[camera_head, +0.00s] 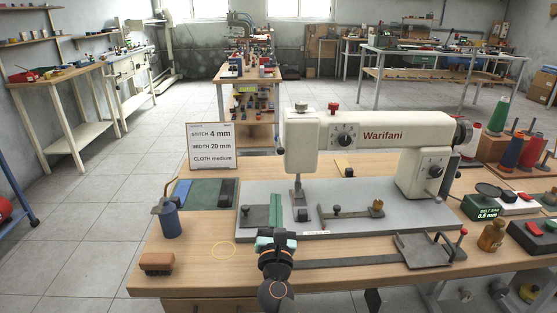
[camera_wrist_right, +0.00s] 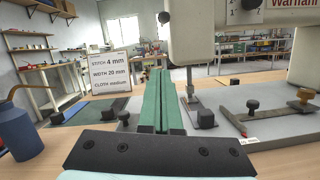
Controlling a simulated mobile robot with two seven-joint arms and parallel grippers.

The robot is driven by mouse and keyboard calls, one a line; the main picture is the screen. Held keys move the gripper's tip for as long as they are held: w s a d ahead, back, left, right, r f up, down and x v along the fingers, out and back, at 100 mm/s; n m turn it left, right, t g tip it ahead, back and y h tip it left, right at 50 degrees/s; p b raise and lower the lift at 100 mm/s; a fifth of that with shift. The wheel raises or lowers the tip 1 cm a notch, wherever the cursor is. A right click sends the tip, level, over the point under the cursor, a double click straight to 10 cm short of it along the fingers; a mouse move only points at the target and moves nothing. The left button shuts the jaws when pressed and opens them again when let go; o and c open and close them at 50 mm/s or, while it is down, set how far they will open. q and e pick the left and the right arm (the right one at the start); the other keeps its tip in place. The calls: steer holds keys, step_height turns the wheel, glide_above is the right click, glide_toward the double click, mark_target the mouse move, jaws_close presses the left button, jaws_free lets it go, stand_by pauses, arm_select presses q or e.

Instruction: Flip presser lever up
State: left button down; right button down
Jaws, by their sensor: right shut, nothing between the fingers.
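A cream sewing machine (camera_head: 370,140) marked "Warifani" stands on a grey bed plate (camera_head: 420,217). Its needle bar and presser foot (camera_head: 301,208) come down at the left end; they also show in the wrist view (camera_wrist_right: 193,90). I cannot clearly pick out the presser lever; it may be hidden behind the head. My right gripper (camera_head: 276,196) reaches in from the front edge, left of the presser foot and apart from it. Its two green fingers are together, with nothing between them, also in the wrist view (camera_wrist_right: 160,72). My left gripper is not in view.
A bar with two knobs (camera_head: 350,210) lies right of the foot. A sign (camera_head: 211,145), blue oil can (camera_head: 170,220) and brown block (camera_head: 156,263) are at left. Thread spools (camera_head: 511,150) and boxes (camera_head: 480,207) are at right. The front left tabletop is mostly clear.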

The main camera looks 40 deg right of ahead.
mark_target(280, 145)
steer(key=w+d+r+p, duration=0.2)
steer(key=w+d+r, duration=0.4)
steer(key=w, duration=0.1)
steer(key=shift+w+r, duration=0.15)
steer(key=shift+w, duration=0.15)
steer(key=shift+d, duration=0.1)
stand_by(0.3)
